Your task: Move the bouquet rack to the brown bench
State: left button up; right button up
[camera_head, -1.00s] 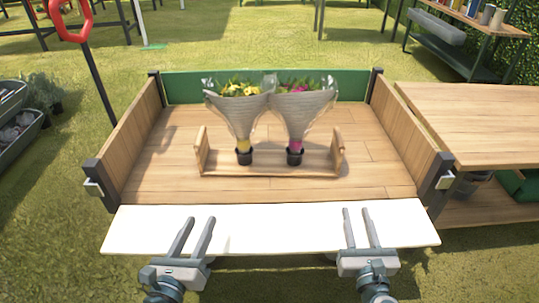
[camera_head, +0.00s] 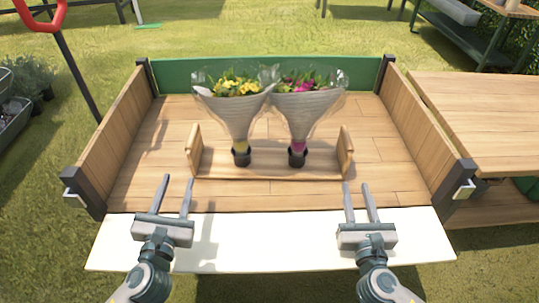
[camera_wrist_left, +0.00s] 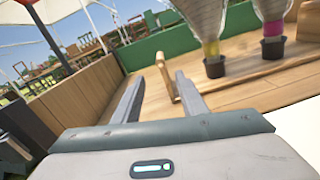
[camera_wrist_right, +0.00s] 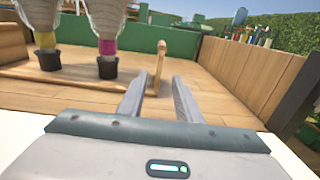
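The bouquet rack (camera_head: 270,172) is a low wooden tray with an upright handle board at each end. It stands on the floor of a wooden cart bed and holds a yellow bouquet (camera_head: 236,110) and a pink bouquet (camera_head: 302,108), both wrapped. My left gripper (camera_head: 174,184) is open and empty, in front of the rack's left end. My right gripper (camera_head: 357,186) is open and empty, just in front of its right end. In the wrist views, the left end board (camera_wrist_left: 167,76) and right end board (camera_wrist_right: 158,68) appear beyond the open fingers. The brown bench (camera_head: 480,115) stands right of the cart.
The cart has wooden side walls (camera_head: 118,127) and a green back wall (camera_head: 265,75). Its white front flap (camera_head: 270,240) lies lowered under my grippers. The visible bench top is clear. A red-handled tool (camera_head: 65,60) stands at the left.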

aim_at(191, 137)
pick_arm(q)
jog(key=shift+w, duration=0.15)
pick_arm(e)
jog(key=shift+w, duration=0.15)
